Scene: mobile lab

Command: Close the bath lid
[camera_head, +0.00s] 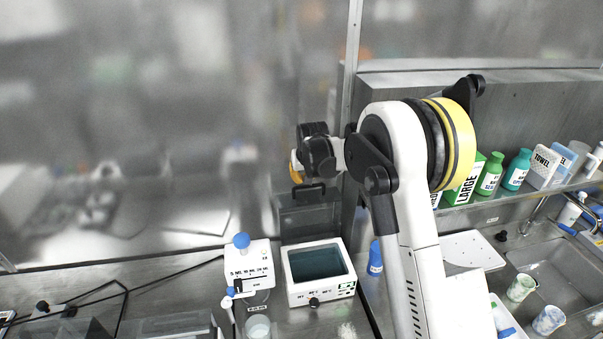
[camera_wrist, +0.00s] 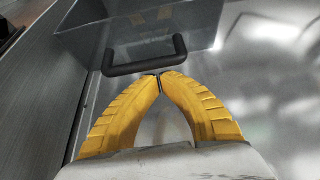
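The white bath (camera_head: 297,292) stands on the bench with its top open and dark liquid inside. Its see-through grey lid (camera_head: 318,221) stands raised behind the bath, and it also shows in the wrist view (camera_wrist: 205,28). The lid's black handle (camera_head: 300,189) is near its upper edge; in the wrist view the handle (camera_wrist: 140,68) lies just beyond my fingertips. My gripper (camera_head: 295,172), with yellow fingers, is close above the handle. In the wrist view its tips (camera_wrist: 159,77) meet, with nothing seen between them. Whether they touch the handle is unclear.
A white device with a blue knob (camera_head: 241,240) stands left of the bath. A blue-capped bottle (camera_head: 375,258) is to its right. A shelf at right holds boxes and bottles (camera_head: 516,169) near my arm. A sink (camera_head: 560,270) lies at far right.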

